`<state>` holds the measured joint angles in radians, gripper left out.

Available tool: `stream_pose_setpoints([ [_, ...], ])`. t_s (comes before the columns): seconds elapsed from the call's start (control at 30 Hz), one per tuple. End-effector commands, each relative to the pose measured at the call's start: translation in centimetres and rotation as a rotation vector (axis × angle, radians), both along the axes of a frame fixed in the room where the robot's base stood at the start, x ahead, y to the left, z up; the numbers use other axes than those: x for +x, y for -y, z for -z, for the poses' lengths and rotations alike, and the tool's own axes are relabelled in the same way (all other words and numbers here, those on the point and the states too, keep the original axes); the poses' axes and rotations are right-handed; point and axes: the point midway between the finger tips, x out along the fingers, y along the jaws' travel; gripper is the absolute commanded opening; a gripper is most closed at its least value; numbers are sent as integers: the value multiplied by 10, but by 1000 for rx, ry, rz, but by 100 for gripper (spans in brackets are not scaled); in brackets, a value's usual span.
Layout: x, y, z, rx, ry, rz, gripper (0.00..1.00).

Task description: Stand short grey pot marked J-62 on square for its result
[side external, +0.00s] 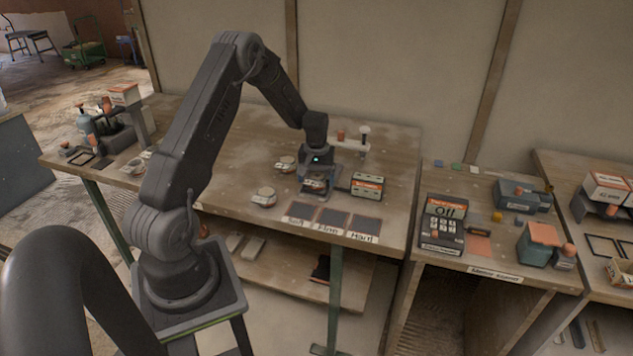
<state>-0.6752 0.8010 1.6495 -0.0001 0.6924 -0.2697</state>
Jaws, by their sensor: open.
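My gripper (314,188) is open and low over the middle table, just behind the squares. A small pale pot-like piece shows between or just under its fingers; I cannot tell whether they touch it. Another short pale grey pot (264,198) stands left of the gripper, and one more pot (285,163) stands farther back. The mark J-62 cannot be read on any of them. Three dark squares lie in a row near the front edge: Soft (301,211), Firm (333,219) and Hard (364,225), with white labels in front.
A box with an orange label (367,187) stands right of my gripper, close to it. A white stand (349,145) is at the back. A side table on the right holds a dark device reading Off (442,222). The table's front right is clear.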

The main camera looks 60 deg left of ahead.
Motion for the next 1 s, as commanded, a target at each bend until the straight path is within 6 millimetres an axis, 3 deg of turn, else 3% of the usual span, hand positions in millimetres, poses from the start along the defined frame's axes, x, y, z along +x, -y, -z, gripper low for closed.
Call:
stream_pose_setpoints([
  [0.33,0,0,7,1,2,0,82],
  [0.9,0,0,7,1,2,0,28],
  [1.0,0,0,7,1,2,0,25],
])
